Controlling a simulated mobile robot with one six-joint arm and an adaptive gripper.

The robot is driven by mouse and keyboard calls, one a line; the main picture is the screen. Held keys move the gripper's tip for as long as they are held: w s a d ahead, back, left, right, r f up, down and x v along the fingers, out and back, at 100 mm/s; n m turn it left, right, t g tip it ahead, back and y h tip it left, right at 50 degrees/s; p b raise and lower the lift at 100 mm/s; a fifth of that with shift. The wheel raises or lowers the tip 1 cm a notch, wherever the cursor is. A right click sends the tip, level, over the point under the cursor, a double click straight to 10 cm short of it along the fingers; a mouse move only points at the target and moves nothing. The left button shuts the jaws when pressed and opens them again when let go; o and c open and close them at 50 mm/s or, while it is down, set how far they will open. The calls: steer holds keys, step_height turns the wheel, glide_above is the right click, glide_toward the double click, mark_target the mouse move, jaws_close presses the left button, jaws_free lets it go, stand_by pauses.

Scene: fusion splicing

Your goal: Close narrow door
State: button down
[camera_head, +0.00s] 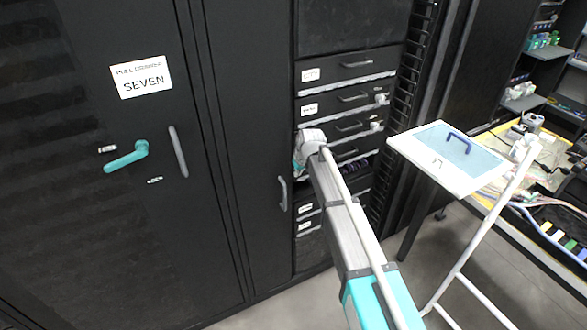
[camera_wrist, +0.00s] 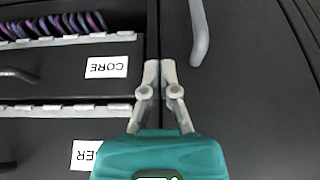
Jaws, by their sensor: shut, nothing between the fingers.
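The narrow door (camera_head: 248,120) is a tall black panel between the wide door and the drawer rack. It has a grey vertical handle (camera_head: 283,193) near its right edge. In the head view it looks about flush with the cabinet front; a small gap cannot be ruled out. In the wrist view the door (camera_wrist: 245,95) fills the right side, with its handle (camera_wrist: 198,30) at the top. My gripper (camera_wrist: 161,70) is shut and empty, its fingertips over the door's edge beside the rack, below and left of the handle. Contact cannot be told. My arm hides the fingers in the head view.
A wide black door (camera_head: 90,210) labelled SEVEN, with a teal lever (camera_head: 127,157), stands at left. Drawers (camera_head: 345,65) with labels and grey handles are right of the narrow door. A white stand (camera_head: 478,187) with a pale blue top and a cluttered workbench (camera_head: 540,170) stand further right.

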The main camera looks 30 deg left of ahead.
steer(key=p+v, duration=0.9)
steer(key=v, duration=0.1)
stand_by(0.3)
steer(key=shift+d, duration=0.1)
stand_by(0.4)
steer(key=s+d+m+h, duration=0.25)
steer(key=d+m, duration=0.25)
steer(key=d, duration=2.2)
steer(key=s+d+m+g, duration=0.1)
steer(key=s+d+m, duration=0.2)
steer(key=s+d, duration=0.3)
steer(key=s+d+f+m+g+h, duration=0.1)
steer(key=s+d+m, duration=0.2)
steer(key=s+d, duration=0.4)
steer(key=d, duration=0.8)
steer(key=shift+s+d+g, duration=0.3)
steer(key=shift+s+d, duration=0.05)
steer(key=shift+d, duration=0.05)
steer(key=shift+f, duration=0.15)
